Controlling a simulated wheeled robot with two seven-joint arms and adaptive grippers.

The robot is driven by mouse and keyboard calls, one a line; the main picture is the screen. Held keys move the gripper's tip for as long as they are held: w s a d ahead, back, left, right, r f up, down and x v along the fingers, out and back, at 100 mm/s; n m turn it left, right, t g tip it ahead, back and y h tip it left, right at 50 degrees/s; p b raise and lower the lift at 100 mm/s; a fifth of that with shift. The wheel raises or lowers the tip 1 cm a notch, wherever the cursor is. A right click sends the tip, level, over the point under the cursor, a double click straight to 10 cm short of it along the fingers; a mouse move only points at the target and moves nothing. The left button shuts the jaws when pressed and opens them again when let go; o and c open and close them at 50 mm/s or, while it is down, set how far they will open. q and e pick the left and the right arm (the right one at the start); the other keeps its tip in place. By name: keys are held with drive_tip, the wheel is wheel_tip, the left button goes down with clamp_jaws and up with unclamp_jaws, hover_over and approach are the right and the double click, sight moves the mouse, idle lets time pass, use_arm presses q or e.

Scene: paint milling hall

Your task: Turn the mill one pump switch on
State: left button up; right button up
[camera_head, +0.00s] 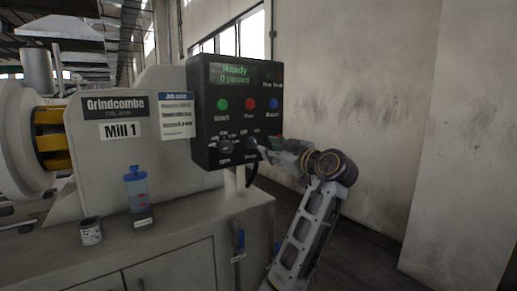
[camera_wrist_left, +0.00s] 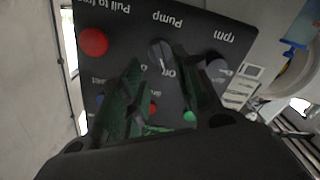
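The mill one pump switch (camera_head: 252,142) is a dark round knob low on the black control panel (camera_head: 205,100) of Mill 1. In the left wrist view, which is upside down, the pump switch (camera_wrist_left: 160,50) shows under the word Pump, with an Off mark beside it. My left gripper (camera_head: 266,145) is at the panel's lower right. Its two dark green fingers (camera_wrist_left: 158,58) are apart, one on each side of the switch. I cannot tell if they touch it. The switch's exact setting is unclear. My right gripper is not in view.
The rpm knob (camera_wrist_left: 217,68) is close beside one finger; the red pull-to-free button (camera_wrist_left: 93,41) is on the other side. The panel display reads Ready, 0 passes. A blue-topped bottle (camera_head: 137,188) and a small can (camera_head: 91,231) stand on the mill's bench.

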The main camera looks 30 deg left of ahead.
sight(256, 144)
use_arm(q)
drive_tip(key=b+x, duration=0.1)
drive_tip(key=x, duration=0.4)
drive_tip(key=shift+w+a, duration=0.1)
drive_tip(key=shift+a, duration=0.15)
drive_tip(key=shift+w+a, duration=0.3)
drive_tip(key=shift+a, duration=0.45)
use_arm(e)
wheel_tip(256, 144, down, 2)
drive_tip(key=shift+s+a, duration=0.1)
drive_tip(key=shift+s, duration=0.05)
use_arm(q)
drive_tip(key=shift+c, duration=0.2)
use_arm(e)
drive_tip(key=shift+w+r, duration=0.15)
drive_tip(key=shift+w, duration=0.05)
use_arm(q)
clamp_jaws()
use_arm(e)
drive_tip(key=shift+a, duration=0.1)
